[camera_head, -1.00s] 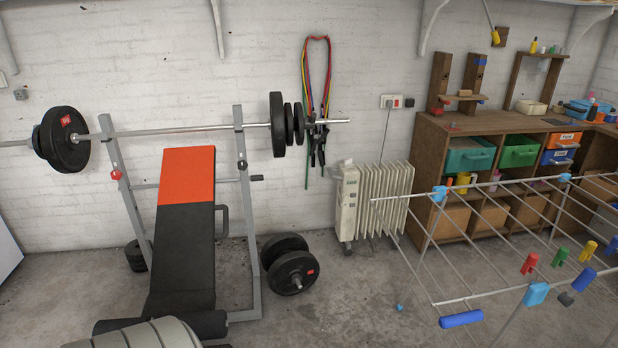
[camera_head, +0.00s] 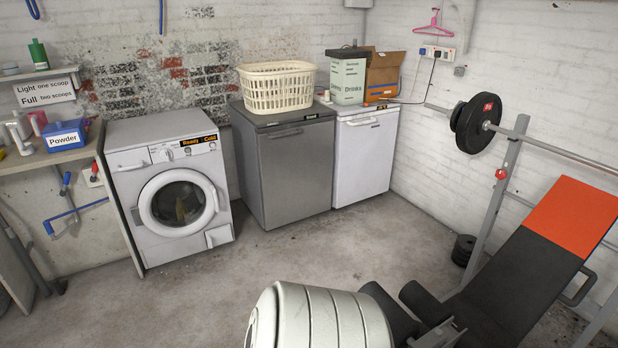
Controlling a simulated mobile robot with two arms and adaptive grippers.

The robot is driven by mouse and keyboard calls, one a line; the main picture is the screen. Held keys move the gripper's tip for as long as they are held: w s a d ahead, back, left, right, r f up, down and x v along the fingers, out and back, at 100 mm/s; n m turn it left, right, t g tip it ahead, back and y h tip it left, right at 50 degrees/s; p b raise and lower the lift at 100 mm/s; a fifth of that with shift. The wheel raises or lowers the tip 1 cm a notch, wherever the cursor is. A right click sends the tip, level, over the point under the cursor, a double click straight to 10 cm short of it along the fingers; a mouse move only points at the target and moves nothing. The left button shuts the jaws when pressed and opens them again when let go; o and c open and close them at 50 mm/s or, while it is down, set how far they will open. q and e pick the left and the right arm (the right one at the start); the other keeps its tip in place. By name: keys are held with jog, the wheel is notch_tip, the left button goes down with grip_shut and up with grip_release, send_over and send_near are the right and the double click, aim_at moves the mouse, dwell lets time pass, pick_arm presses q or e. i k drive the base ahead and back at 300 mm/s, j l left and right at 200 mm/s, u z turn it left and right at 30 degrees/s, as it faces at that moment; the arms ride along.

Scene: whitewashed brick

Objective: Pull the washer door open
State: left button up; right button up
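The washer (camera_head: 135,165) is a white front loader standing against the back wall, left of centre. Its round washer door (camera_head: 178,203) has a white ring around dark glass and looks shut against the front. Something dim and yellowish shows behind the glass. The control panel with a knob and an orange-on-black label is above the door. Neither of my grippers is in view.
A grey appliance (camera_head: 285,175) with a laundry basket (camera_head: 277,88) stands right of the washer, then a white appliance (camera_head: 365,155). A worktop (camera_head: 45,158) is left. A pale ribbed drum (camera_head: 320,322) and weight bench (camera_head: 525,260) are in front. Floor before the washer is clear.

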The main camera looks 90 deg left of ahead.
aim_at(179, 209)
jog(key=u, duration=3.55)
